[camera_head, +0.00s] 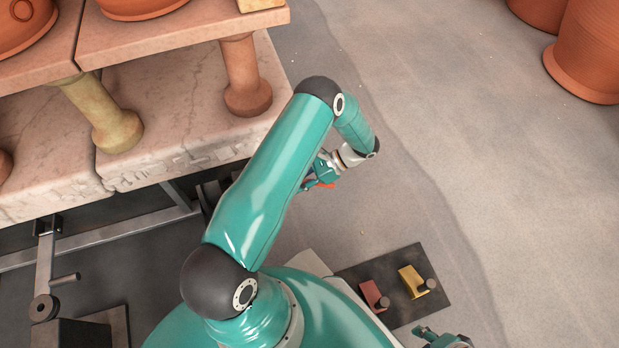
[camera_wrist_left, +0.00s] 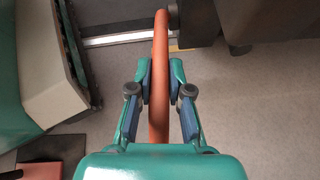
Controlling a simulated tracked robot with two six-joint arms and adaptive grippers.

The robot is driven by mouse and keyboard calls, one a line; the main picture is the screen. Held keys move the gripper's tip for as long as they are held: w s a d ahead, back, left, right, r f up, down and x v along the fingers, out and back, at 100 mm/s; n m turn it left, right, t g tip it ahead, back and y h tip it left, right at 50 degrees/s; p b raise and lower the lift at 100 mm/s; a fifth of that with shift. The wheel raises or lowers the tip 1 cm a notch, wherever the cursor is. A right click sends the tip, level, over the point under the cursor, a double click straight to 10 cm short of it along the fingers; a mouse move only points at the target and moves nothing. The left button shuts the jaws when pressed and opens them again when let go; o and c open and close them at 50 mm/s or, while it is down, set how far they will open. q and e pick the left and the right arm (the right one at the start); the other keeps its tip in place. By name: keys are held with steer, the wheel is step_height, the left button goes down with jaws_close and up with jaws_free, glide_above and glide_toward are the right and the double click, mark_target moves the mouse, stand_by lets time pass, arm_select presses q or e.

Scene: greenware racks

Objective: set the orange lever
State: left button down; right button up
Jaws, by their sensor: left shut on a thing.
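The orange lever (camera_wrist_left: 160,45) is a long, slim, slightly curved bar in the left wrist view. In the head view my left gripper (camera_head: 314,183) is small and partly hidden by my arm. Only a short piece of the orange lever (camera_head: 328,185) shows there. My right gripper (camera_head: 447,340) is cut off by the bottom edge, and its fingers are unclear.
Stone shelves (camera_head: 180,40) with terracotta pots and short columns stand at upper left. A metal frame with a crank handle (camera_head: 65,279) is at lower left. A dark plate (camera_head: 436,292) holds red and yellow blocks. Large pots (camera_head: 590,60) stand at upper right. The grey floor between is clear.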

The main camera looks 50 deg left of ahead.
arm_select(q)
steer(key=shift+a+f, duration=0.25)
steer(key=shift+w+g+y, duration=0.15)
steer(key=shift+g+y, duration=0.15)
arm_select(e)
steer(key=shift+w+f, duration=0.25)
steer(key=shift+f, duration=0.15)
arm_select(q)
steer(key=shift+w+d, duration=0.15)
steer(key=shift+d, duration=0.05)
steer(key=c, duration=1.1)
jaws_free()
steer(key=shift+f, duration=0.1)
arm_select(e)
steer(key=shift+w, duration=0.1)
arm_select(q)
steer(key=shift+d, duration=0.1)
steer(key=v, duration=1.2)
arm_select(e)
steer(key=shift+a, duration=0.1)
